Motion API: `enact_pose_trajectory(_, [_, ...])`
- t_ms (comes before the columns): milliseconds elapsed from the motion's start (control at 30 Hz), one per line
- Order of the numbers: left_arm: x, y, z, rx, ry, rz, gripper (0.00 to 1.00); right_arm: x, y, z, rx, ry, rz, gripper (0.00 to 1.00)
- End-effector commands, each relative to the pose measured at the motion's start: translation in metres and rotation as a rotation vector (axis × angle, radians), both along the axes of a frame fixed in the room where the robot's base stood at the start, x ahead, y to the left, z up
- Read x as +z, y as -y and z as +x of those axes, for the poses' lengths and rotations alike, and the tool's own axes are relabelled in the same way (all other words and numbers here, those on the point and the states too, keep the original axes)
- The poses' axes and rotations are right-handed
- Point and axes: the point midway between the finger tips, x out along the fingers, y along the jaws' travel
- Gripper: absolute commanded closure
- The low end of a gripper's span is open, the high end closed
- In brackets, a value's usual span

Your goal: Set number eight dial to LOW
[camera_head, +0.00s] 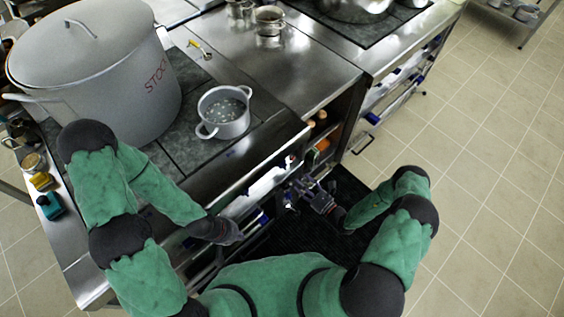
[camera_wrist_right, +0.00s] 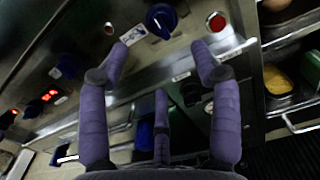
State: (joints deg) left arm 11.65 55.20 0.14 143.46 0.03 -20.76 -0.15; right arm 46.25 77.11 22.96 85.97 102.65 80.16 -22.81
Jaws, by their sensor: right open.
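A dark blue dial (camera_wrist_right: 161,20) sits on the metal front panel at the top of the right wrist view, with a white label beside it at its lower left. The label's text is too small to read, so I cannot tell the dial's number. My right gripper (camera_wrist_right: 161,50) is open, its purple fingers spread below and either side of the dial, with nothing between them. In the head view my right gripper (camera_head: 303,193) is at the stove's front. My left gripper (camera_head: 228,233) hangs near the front edge further left; its fingers are unclear.
A large stockpot (camera_head: 110,75) and a small pot (camera_head: 224,112) stand on the stove. Tiled floor (camera_head: 480,150) lies open at right.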

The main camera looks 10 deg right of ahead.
Motion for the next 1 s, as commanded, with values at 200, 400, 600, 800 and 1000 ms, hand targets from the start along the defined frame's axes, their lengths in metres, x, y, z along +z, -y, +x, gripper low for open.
enact_pose_trajectory(200, [-0.003, 0.000, 0.000, -0.001, -0.001, 0.000, 1.00, 0.000, -0.012, 0.021, -0.005, 0.006, -0.001, 0.36])
enact_pose_trajectory(400, [-0.006, 0.000, 0.000, -0.001, 0.000, 0.000, 1.00, -0.001, -0.033, 0.051, -0.003, 0.004, -0.001, 0.36])
enact_pose_trajectory(600, [-0.009, 0.000, 0.000, -0.001, 0.000, 0.000, 1.00, 0.000, -0.049, 0.075, -0.003, 0.004, 0.000, 0.36])
enact_pose_trajectory(800, [-0.010, 0.000, 0.000, -0.001, 0.000, 0.000, 1.00, 0.000, -0.057, 0.087, -0.004, 0.002, 0.000, 0.36])
enact_pose_trajectory(1000, [-0.010, 0.000, 0.000, -0.001, 0.000, 0.000, 1.00, 0.000, -0.058, 0.089, -0.006, 0.002, 0.000, 0.36])
